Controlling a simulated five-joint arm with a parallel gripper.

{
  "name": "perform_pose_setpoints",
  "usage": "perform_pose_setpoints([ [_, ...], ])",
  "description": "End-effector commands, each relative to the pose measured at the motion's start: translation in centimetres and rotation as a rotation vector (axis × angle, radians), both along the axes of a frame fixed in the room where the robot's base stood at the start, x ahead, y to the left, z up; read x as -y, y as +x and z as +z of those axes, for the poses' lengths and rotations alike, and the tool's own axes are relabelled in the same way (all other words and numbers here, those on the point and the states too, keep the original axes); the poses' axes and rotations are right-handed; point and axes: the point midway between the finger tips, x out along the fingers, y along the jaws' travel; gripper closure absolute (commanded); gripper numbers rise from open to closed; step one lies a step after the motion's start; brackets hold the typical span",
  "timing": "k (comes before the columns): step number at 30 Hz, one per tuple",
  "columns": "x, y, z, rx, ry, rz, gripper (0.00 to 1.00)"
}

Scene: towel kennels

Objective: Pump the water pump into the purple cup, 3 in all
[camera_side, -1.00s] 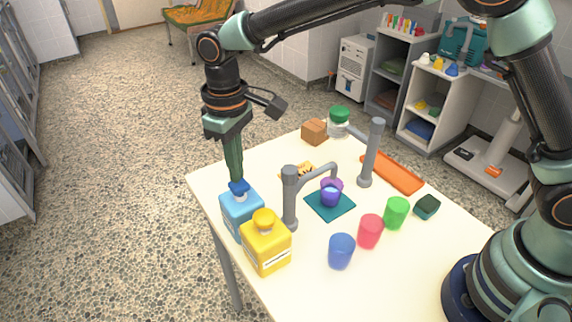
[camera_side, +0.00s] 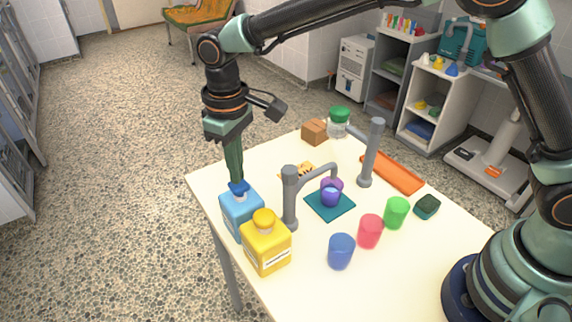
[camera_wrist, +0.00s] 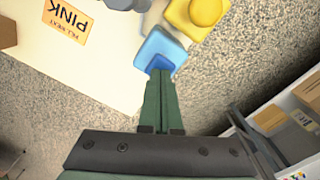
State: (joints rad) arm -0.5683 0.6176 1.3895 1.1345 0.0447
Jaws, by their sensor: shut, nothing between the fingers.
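My gripper (camera_side: 236,178) points straight down, fingers shut and empty, with its tips at the blue head (camera_side: 239,187) of a blue pump bottle (camera_side: 241,213). The wrist view also shows the fingers over the blue bottle (camera_wrist: 160,48); whether the head is pressed down is hard to tell. The purple cup (camera_side: 331,194) stands upright on a teal mat (camera_side: 319,209), under the bent spout of a grey post (camera_side: 290,200). The cup shows a bluish purple inside; its liquid level is unclear. No label on the blue bottle is readable.
A yellow bottle (camera_side: 266,248) stands close beside the blue one. Blue (camera_side: 341,251), red (camera_side: 370,231) and green (camera_side: 396,212) cups stand in front. A second grey post (camera_side: 371,152), an orange tray (camera_side: 393,173) and a brown box (camera_side: 314,131) are farther back. A yellow card reads "PINK" (camera_wrist: 67,18).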

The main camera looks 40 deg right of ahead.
Motion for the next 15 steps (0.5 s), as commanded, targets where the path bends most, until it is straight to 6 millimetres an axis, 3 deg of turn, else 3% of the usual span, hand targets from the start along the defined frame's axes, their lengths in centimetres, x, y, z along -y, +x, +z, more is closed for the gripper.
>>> perform_pose_setpoints([
  [15,0.0,0.0,-1.7,0.0,0.0,0.0,1.0],
])
